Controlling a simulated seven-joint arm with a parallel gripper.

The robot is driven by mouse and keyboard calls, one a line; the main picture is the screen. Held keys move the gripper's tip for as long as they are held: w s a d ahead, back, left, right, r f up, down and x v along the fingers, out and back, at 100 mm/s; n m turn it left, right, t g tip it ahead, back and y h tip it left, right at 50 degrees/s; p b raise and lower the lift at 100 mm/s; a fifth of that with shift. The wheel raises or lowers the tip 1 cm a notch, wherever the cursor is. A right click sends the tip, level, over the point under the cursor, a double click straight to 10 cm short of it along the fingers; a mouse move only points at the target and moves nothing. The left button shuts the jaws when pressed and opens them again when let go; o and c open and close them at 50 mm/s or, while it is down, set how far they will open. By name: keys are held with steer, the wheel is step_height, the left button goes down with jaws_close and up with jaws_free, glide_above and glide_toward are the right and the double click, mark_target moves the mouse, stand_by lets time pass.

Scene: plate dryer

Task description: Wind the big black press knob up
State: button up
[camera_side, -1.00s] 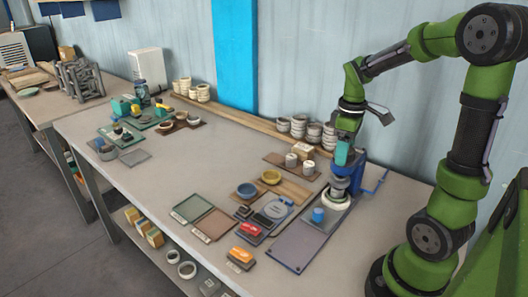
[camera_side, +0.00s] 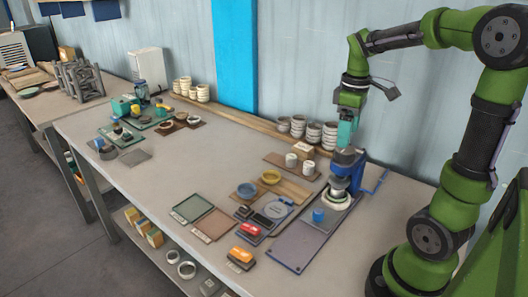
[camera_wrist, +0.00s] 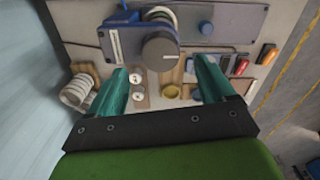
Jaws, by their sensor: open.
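The big black knob (camera_wrist: 160,48) shows its round grey-black face on the blue press (camera_wrist: 120,38) in the wrist view. In the side view the knob (camera_side: 347,156) sits on top of the blue press (camera_side: 349,168), over a pale round part on the base plate. My gripper (camera_wrist: 163,72) is open and empty, with its teal fingers spread wide apart. In the side view my gripper (camera_side: 346,142) points down just above the knob. The fingertips appear clear of it, though the exact gap is hard to tell.
A blue arm or lever (camera_side: 376,182) sticks out at the press's right. White cups (camera_side: 308,167) and stacked bowls (camera_side: 313,133) stand behind and left. A blue knob (camera_side: 318,215), a red switch (camera_side: 250,230) and an orange switch (camera_side: 241,254) are in front. The table's left middle is clear.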

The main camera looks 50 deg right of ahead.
mark_target(337, 149)
step_height(337, 149, up, 11)
stand_by(0.5)
steer(key=s+a+f+m+t+y, duration=0.1)
steer(key=a+f+m+t, duration=0.2)
steer(key=a, duration=0.7)
steer(key=s+a+f+m+t+y, duration=0.1)
steer(key=a+f+m+t, duration=0.2)
steer(key=a, duration=0.7)
step_height(337, 149, down, 3)
steer(key=shift+s+a+r+t, duration=0.15)
steer(key=shift+s+r+t, duration=0.05)
steer(key=shift+t, duration=0.4)
